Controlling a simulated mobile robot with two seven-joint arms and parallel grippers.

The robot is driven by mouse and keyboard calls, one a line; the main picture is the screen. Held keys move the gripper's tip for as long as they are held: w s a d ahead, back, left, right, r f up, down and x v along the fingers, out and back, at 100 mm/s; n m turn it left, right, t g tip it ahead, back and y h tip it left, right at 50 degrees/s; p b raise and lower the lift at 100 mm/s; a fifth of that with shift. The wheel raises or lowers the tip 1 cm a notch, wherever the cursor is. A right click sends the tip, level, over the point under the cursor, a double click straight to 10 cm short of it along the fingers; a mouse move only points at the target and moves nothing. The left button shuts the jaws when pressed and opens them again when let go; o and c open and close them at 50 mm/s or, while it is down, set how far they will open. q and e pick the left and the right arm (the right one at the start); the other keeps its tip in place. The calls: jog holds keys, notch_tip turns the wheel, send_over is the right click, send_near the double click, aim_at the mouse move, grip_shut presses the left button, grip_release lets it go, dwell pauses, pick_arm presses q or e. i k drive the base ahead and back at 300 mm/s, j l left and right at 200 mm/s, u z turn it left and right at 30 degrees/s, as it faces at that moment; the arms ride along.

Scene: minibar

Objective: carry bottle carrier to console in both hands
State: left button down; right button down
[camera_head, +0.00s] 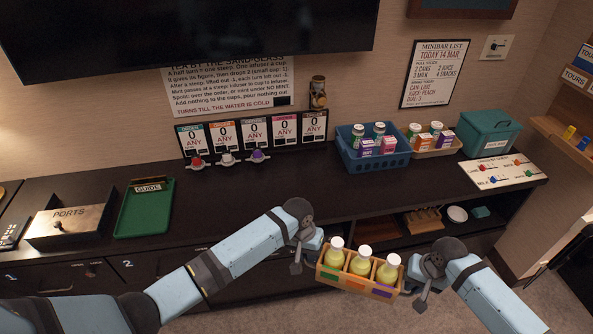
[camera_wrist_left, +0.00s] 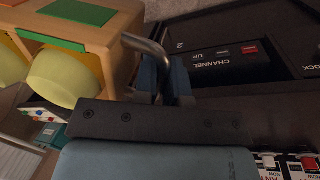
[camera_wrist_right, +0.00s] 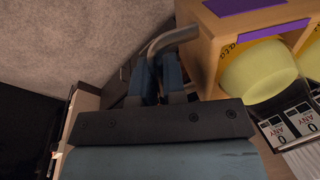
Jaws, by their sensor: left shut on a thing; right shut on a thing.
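The wooden bottle carrier (camera_head: 345,280) hangs in the air in front of the console (camera_head: 300,195), below its top edge. It holds three yellow bottles with white caps, (camera_head: 361,262) being the middle one, all upright. My left gripper (camera_head: 316,258) is shut at the carrier's left end, and my right gripper (camera_head: 408,283) is shut at its right end. In the left wrist view a metal handle (camera_wrist_left: 150,50) at the carrier's end meets the left fingers. In the right wrist view a similar handle (camera_wrist_right: 172,38) meets the right fingers. The head view hides the exact grip.
The console's middle top is clear.

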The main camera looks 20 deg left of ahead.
aim_at(284, 179)
jog(key=i+l+u, duration=0.1)
jog(key=i+u, duration=0.2)
jog(key=i, duration=0.4)
jog(key=i+u, duration=0.4)
jog(key=i+l+u, duration=0.2)
jog(key=i+u, duration=0.15)
jog(key=i, duration=0.05)
